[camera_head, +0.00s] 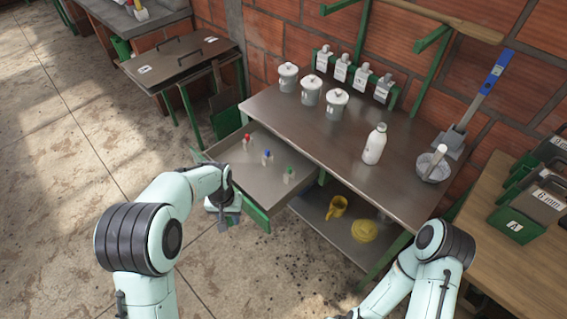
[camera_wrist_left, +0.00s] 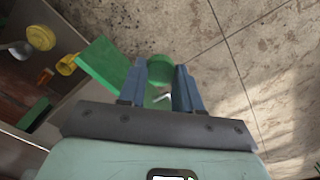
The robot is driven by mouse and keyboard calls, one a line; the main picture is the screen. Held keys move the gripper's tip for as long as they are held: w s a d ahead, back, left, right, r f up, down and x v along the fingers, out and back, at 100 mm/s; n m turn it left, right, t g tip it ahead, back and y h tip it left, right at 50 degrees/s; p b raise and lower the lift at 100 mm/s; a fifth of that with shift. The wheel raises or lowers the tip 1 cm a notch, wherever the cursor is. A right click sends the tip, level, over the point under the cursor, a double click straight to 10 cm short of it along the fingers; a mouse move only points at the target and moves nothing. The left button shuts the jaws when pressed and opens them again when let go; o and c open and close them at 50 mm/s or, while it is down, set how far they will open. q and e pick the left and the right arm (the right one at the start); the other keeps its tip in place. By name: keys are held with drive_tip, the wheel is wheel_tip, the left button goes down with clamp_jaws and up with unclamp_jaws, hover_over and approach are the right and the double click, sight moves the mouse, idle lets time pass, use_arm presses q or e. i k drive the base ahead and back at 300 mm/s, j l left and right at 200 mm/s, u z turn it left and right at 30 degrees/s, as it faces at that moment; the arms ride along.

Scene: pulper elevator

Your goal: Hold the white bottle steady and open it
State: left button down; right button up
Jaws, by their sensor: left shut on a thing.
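The white bottle (camera_head: 374,146) stands upright on the right part of the metal table (camera_head: 320,125), its cap on top and nothing touching it. My left gripper (camera_head: 229,220) is well away from it, low in front of the open drawer (camera_head: 262,183). In the left wrist view, its fingers (camera_wrist_left: 165,88) are closed around a round green piece (camera_wrist_left: 158,73), beside the green drawer front (camera_wrist_left: 106,72). The piece looks like the drawer's handle, but its join is hidden. My right arm bends at the lower right; its gripper is outside both views.
The drawer holds small items with red (camera_head: 247,138), blue (camera_head: 267,156) and green (camera_head: 289,172) tops. Grey lidded pots (camera_head: 310,90) stand at the table's back left. A mortar (camera_head: 432,168) is at its right end.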

sight(377, 140)
drive_tip(key=j+z, duration=0.1)
drive_tip(key=z, duration=0.3)
drive_tip(key=i+j+z, duration=0.1)
drive_tip(key=z, duration=0.3)
drive_tip(key=j+z, duration=0.2)
drive_tip(key=z, duration=0.2)
drive_tip(key=j+z, duration=0.3)
drive_tip(key=j, duration=0.15)
drive_tip(key=k+j+z, duration=0.1)
drive_tip(key=j+z, duration=0.2)
drive_tip(key=k+j, duration=0.1)
drive_tip(key=j, duration=0.4)
drive_tip(key=k+j+z, duration=0.1)
drive_tip(key=j, duration=0.4)
drive_tip(key=k+j, duration=0.1)
drive_tip(key=j, duration=0.4)
drive_tip(key=z, duration=0.05)
